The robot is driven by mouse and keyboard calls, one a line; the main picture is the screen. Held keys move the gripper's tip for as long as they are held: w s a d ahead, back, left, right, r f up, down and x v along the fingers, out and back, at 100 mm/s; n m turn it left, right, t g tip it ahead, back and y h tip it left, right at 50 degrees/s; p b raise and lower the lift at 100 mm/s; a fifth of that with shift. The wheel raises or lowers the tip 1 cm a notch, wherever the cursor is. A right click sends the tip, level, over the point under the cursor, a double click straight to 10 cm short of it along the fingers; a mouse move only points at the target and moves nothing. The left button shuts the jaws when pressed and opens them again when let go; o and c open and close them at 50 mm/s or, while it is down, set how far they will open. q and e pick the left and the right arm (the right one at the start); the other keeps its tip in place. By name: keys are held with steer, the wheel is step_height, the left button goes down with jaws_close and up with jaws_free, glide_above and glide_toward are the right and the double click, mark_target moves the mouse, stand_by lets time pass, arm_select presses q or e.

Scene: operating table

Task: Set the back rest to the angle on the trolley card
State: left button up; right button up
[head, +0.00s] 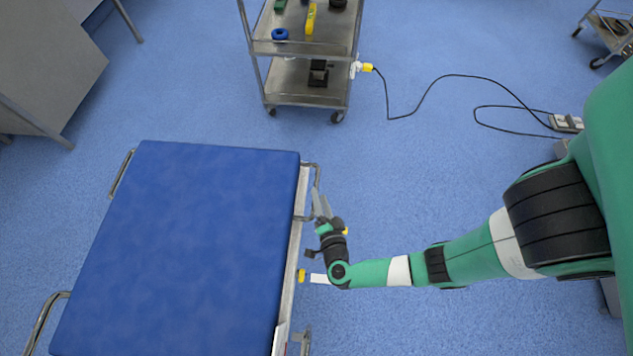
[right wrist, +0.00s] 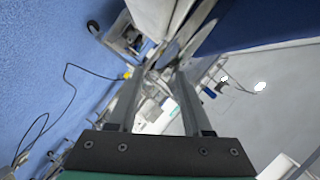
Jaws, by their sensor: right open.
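The operating table's blue pad (head: 190,240) fills the lower left of the head view. It looks like one flat surface, and I cannot tell the back rest's angle. A yellow knob (head: 301,276) sits on the table's right side, with a small white piece beside it. My right gripper (head: 321,203) is open and empty by the metal side rail (head: 317,175) near the pad's far right corner. In the right wrist view its two fingers (right wrist: 157,80) stand apart, close to metal parts. The trolley (head: 305,48) stands beyond the table; no readable card shows. My left gripper is out of view.
The trolley carries a blue ring (head: 280,34), a yellow tool (head: 311,18) and dark items. A black cable (head: 440,78) runs over the floor to a socket box (head: 566,122). Grey furniture (head: 45,65) stands at upper left. The floor between table and trolley is clear.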

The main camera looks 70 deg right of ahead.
mark_target(316, 186)
steer(key=b+x, duration=0.1)
steer(key=x, duration=0.3)
steer(key=shift+w+d+f, duration=0.1)
steer(key=shift+f, duration=0.1)
steer(key=shift+w+d+b, duration=0.2)
steer(key=shift+d+b, duration=0.1)
steer(key=shift+r, duration=0.1)
jaws_close()
stand_by(0.9)
